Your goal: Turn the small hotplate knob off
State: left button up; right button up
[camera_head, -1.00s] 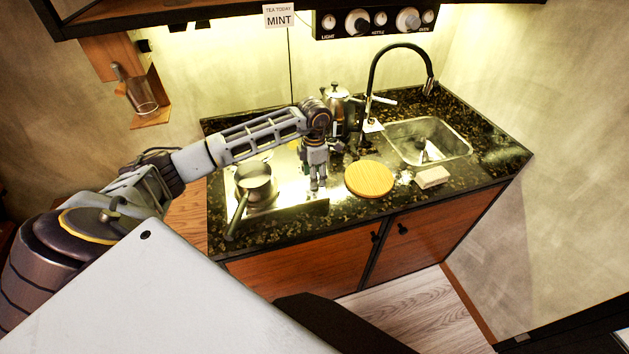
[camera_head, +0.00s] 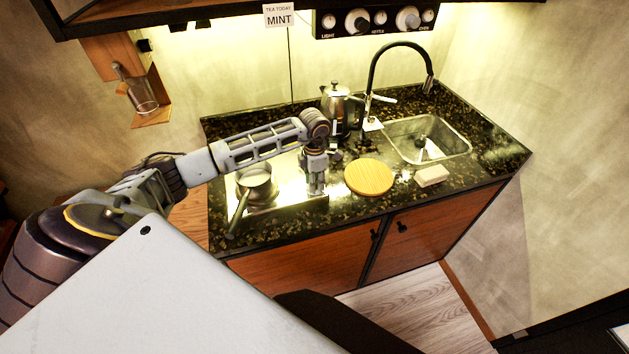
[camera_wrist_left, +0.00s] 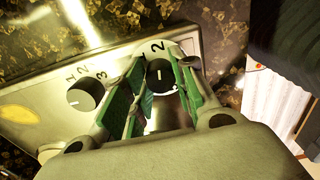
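The hotplate (camera_wrist_left: 55,75) is a shiny metal plate with two black knobs in the left wrist view. One knob (camera_wrist_left: 158,78) lies in the gap between my left gripper's green-padded fingers; its white line is upright in the picture, with a "2" just above. The other knob (camera_wrist_left: 86,94) is to the left, its white line toward the left, with marks 1, 2 and 3 around it. Which knob is the small plate's is not clear. My left gripper (camera_head: 316,190) points down at the hotplate, fingers apart; contact cannot be told. My right gripper is not in view.
A saucepan (camera_head: 254,183) stands on the hotplate left of my gripper. A round wooden board (camera_head: 369,177), a kettle (camera_head: 335,100), a sink (camera_head: 450,140) and a pale block (camera_head: 432,176) are to the right on the dark counter (camera_head: 285,231). Wall knobs (camera_head: 357,21) are high above.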

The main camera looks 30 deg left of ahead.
pick_arm(q)
jog(key=shift+c, duration=1.4)
jog(key=shift+n+b, duration=0.3)
jog(key=shift+n, duration=0.3)
jog(key=n+b, duration=0.1)
jog(key=n, duration=0.2)
jog(key=n+b, duration=0.2)
jog(key=n, duration=0.3)
jog(key=n+b, duration=0.1)
jog(key=n, duration=0.9)
jog(key=shift+n, duration=0.3)
jog(key=shift+r, duration=0.1)
